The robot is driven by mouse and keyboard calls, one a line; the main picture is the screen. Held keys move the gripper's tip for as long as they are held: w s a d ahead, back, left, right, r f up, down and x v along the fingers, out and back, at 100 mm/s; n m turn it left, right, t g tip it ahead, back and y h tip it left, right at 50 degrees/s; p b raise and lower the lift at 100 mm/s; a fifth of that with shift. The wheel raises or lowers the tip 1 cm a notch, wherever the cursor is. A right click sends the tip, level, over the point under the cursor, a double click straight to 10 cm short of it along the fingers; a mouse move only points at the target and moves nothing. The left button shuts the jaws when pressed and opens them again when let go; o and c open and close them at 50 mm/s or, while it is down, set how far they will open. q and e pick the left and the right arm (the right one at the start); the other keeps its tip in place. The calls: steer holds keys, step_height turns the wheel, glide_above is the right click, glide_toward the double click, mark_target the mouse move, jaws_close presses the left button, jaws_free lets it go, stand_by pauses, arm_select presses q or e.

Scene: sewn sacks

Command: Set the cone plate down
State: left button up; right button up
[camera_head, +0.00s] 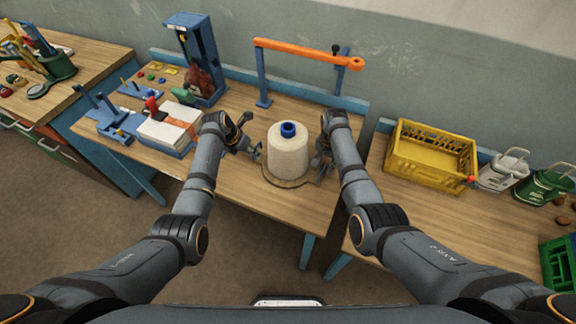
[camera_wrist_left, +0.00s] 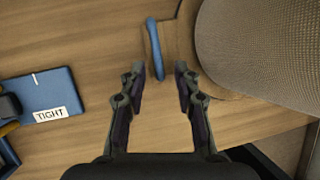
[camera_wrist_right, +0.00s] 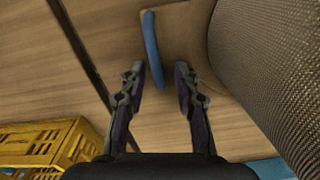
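The cone plate (camera_head: 288,184) is a flat, wood-coloured plate that looks to rest on the middle table. A big cream cone (camera_head: 288,152) with a blue top stands upright on it. My left gripper (camera_head: 252,152) is at the plate's left side. In the left wrist view its fingers (camera_wrist_left: 159,70) are apart, with the end of a blue handle (camera_wrist_left: 154,45) between their tips. My right gripper (camera_head: 322,163) is at the right side. In the right wrist view its fingers (camera_wrist_right: 160,70) are also apart, around the end of the other blue handle (camera_wrist_right: 151,42). Neither gripper touches a handle visibly.
An orange bar (camera_head: 308,53) on blue posts stands behind the cone. A white stack (camera_head: 170,125) and a tall blue stand (camera_head: 205,62) are at left. A yellow crate (camera_head: 430,155) sits on the right table. The table front is clear.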

arm_select(q)
steer(key=v, duration=1.1)
arm_select(e)
step_height(320, 180, up, 12)
arm_select(q)
steer(key=shift+s+f, duration=0.1)
